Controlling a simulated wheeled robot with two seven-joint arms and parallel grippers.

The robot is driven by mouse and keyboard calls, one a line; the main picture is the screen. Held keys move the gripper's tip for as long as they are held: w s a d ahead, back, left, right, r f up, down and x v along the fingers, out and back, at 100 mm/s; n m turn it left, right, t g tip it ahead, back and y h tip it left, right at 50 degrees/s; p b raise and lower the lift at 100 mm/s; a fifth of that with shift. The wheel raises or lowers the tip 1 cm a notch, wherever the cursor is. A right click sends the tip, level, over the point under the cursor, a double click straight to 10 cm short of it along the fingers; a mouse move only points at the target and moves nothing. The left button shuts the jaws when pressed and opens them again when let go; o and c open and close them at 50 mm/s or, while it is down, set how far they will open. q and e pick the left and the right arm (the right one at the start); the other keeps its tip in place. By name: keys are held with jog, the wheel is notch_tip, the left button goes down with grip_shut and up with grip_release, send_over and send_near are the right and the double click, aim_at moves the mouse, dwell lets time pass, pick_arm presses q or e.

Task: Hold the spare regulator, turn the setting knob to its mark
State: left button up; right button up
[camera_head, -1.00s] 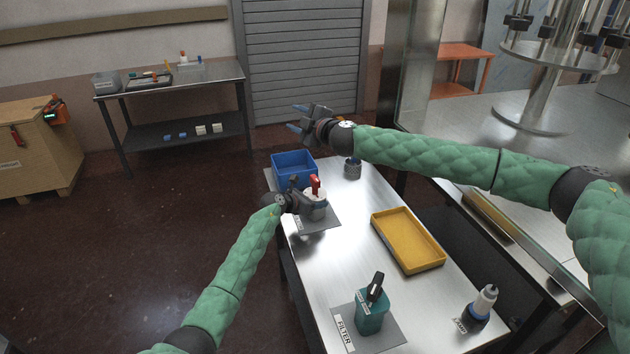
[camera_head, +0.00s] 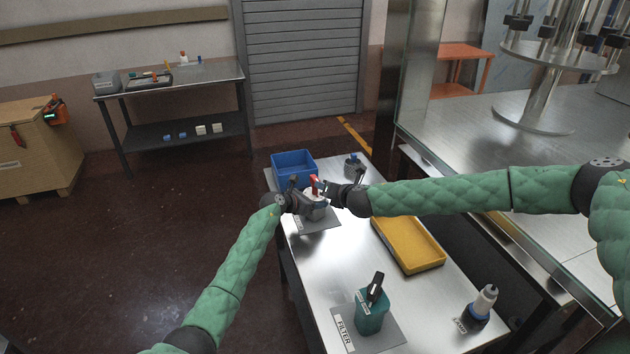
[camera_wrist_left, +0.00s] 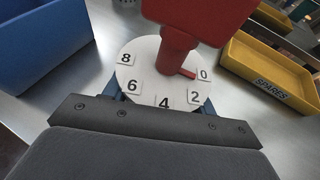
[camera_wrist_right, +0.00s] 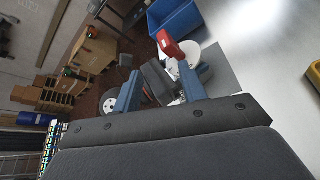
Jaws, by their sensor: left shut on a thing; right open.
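The spare regulator (camera_head: 316,212) stands on a grey mat at the far end of the steel table, with a red setting knob (camera_head: 314,181) on top. The left wrist view shows its white dial (camera_wrist_left: 146,84) with 0, 2, 4, 6 and 8; the red knob's pointer (camera_wrist_left: 187,73) lies close to the 0. My left gripper (camera_head: 302,204) is shut on the regulator's body, a blue finger on each side. My right gripper (camera_head: 328,187) is open beside the red knob; in the right wrist view the knob (camera_wrist_right: 168,43) is ahead of the fingertips. I see no separate setting mark.
A blue bin (camera_head: 293,165) stands just behind the regulator. A yellow SPARES tray (camera_head: 409,244) lies to its right. A small dark-based item (camera_head: 353,166) is at the back right.

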aim_at(315, 178)
jog(key=w+a+f+n, duration=0.1)
jog(key=w, duration=0.2)
jog(key=w+a+f+n, duration=0.1)
jog(key=w+f+n, duration=0.1)
jog(key=w, duration=0.2)
jog(key=w+a+f+n, duration=0.1)
jog(key=w+a+n, duration=0.1)
jog(key=w, duration=0.1)
jog(key=shift+w+f+h, duration=0.25)
jog(key=shift+h, duration=0.05)
dwell(0.4)
grip_shut()
